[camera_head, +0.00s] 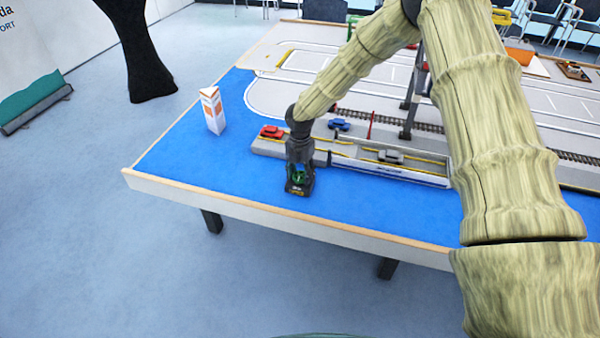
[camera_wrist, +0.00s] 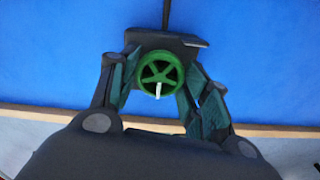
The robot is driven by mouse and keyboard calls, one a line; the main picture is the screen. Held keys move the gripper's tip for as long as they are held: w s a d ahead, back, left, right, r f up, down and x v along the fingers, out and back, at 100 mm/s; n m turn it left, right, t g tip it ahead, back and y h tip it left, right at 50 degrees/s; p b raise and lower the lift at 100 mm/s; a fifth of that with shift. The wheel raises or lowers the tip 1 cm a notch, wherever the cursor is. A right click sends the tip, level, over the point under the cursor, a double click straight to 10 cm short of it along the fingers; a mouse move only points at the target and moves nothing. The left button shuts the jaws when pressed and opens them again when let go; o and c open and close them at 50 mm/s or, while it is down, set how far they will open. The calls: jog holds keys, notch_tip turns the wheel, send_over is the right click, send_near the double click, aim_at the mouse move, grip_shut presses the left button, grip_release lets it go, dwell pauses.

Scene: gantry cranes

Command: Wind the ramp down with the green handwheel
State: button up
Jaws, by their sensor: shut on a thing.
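The green handwheel (camera_wrist: 160,74) is spoked and has a pale mark at its lower rim. It sits on a dark block (camera_wrist: 190,42) in the wrist view. My gripper (camera_wrist: 158,88) has one finger on each side of the wheel and is shut on it. In the head view my gripper (camera_head: 299,172) points down at the table's front part, with a bit of the green wheel (camera_head: 298,178) showing between the fingers. The ramp cannot be told apart clearly; my gripper and wrist cover part of the model just behind the wheel.
A long grey model (camera_head: 425,176) with a grey car (camera_head: 390,156) lies right of my gripper. A red car (camera_head: 271,132) stands behind left, a blue car (camera_head: 339,124) behind. A white-orange prism (camera_head: 212,110) stands left. The blue table surface (camera_head: 200,165) is free at front left.

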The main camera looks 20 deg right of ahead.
aim_at(300, 174)
jog(key=shift+w+r, duration=0.1)
jog(key=o, duration=1)
notch_tip(300, 174, up, 12)
jog(key=shift+f, duration=0.1)
